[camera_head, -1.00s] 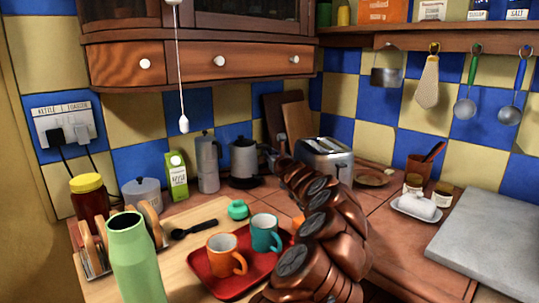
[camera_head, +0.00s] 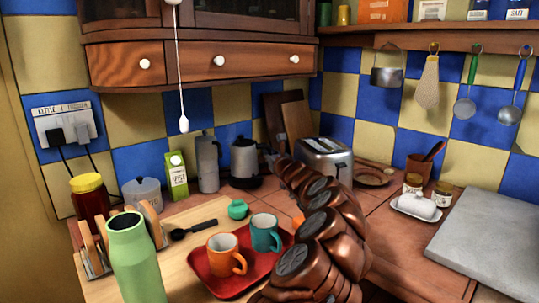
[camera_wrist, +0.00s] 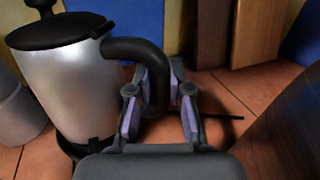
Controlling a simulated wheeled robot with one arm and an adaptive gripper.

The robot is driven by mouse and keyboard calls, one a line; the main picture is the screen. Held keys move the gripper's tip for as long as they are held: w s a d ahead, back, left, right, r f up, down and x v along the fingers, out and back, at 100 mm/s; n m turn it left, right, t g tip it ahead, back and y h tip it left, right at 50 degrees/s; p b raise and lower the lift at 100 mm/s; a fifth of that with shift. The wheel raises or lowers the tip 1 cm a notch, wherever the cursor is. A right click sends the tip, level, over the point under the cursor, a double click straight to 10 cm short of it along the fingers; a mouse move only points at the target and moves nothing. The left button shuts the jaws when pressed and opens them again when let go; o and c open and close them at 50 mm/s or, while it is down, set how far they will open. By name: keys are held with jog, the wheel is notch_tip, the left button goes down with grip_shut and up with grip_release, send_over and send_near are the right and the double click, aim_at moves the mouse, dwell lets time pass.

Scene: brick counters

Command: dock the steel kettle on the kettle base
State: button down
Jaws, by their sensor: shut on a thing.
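The steel kettle (camera_head: 244,159) has a grey metal body, a black lid and a black handle, and stands near the back of the counter. It also fills the left of the wrist view (camera_wrist: 75,85). The black kettle base (camera_head: 245,182) shows under it, and its dark edge shows in the wrist view (camera_wrist: 72,148). The kettle looks nearly upright over the base; I cannot tell if it is fully seated. My gripper (camera_wrist: 160,98) is shut on the kettle's handle, to the right of the body. In the head view my arm mostly hides the gripper.
A toaster (camera_head: 324,157) is to the right, with cutting boards (camera_head: 294,122) behind. A red tray (camera_head: 212,283) with two mugs and a green bottle (camera_head: 134,262) are in front.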

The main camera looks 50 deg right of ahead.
jog(key=shift+f+b, duration=0.4)
jog(key=shift+f, duration=0.1)
jog(key=c, duration=1.3)
grip_release()
jog(key=shift+c, duration=0.2)
jog(key=shift+s+f, duration=0.1)
jog(key=shift+s, duration=0.05)
jog(key=shift+b+v, duration=0.85)
jog(key=shift+b, duration=0.05)
jog(key=shift+s+a+b, duration=0.35)
jog(key=shift+b, duration=0.05)
jog(key=shift+b+v, duration=0.6)
jog(key=shift+v, duration=0.2)
jog(key=shift+b+v, duration=2.3)
jog(key=shift+v, duration=1)
